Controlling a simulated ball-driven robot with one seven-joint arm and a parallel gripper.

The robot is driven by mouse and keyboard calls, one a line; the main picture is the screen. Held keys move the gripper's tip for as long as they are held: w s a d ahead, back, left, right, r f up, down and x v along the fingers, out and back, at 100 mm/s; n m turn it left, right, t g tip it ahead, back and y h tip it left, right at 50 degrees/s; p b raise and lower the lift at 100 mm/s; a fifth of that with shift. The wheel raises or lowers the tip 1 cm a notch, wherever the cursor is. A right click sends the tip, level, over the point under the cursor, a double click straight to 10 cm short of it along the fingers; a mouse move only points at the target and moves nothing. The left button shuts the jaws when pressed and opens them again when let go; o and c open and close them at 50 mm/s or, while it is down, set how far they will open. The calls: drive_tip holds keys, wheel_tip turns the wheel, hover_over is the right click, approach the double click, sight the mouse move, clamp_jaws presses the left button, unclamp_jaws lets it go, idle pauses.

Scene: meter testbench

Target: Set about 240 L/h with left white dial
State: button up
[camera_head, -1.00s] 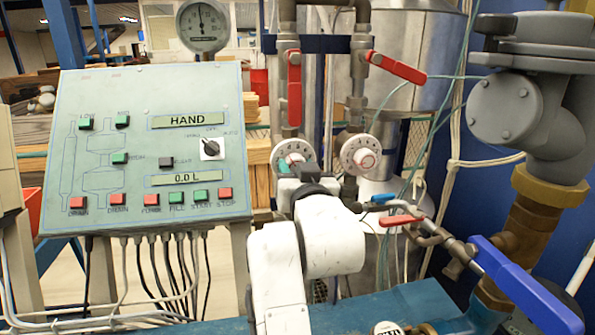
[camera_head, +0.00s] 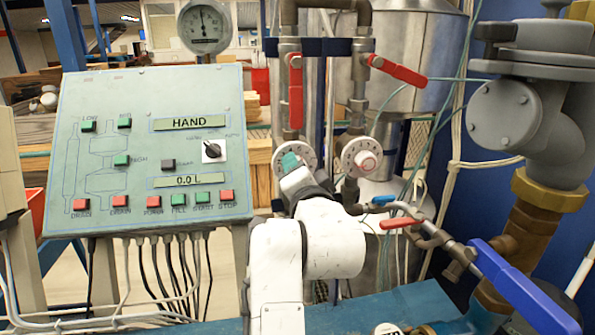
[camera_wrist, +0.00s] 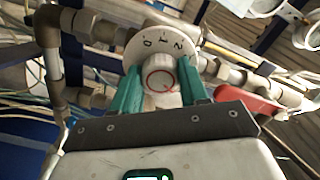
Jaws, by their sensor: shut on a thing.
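The left white dial (camera_head: 307,153) sits at the lower end of the left vertical pipe, partly hidden behind my gripper (camera_head: 291,163). My gripper's green fingers (camera_wrist: 160,85) are shut on this knob, one on each side. The right white dial (camera_head: 347,152) with its own knob stands just to the right, apart from my gripper. The pointer mark against the scale cannot be read.
A red lever (camera_head: 295,92) hangs on the pipe above the left dial, and another red lever (camera_head: 398,69) slants above the right one. The control panel (camera_head: 95,150) stands left, its lower display reading 0.0 L. Blue-handled piping (camera_head: 525,285) is at lower right.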

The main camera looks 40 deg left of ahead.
drive_tip(key=shift+m+p, duration=0.85)
drive_tip(key=shift+m, duration=2.85)
drive_tip(key=o, duration=1.1)
drive_tip(key=shift+c, duration=0.2)
drive_tip(key=b+v, duration=0.2)
drive_tip(key=v, duration=0.8)
drive_tip(key=shift+s+d, duration=0.25)
drive_tip(key=shift+s, duration=0.05)
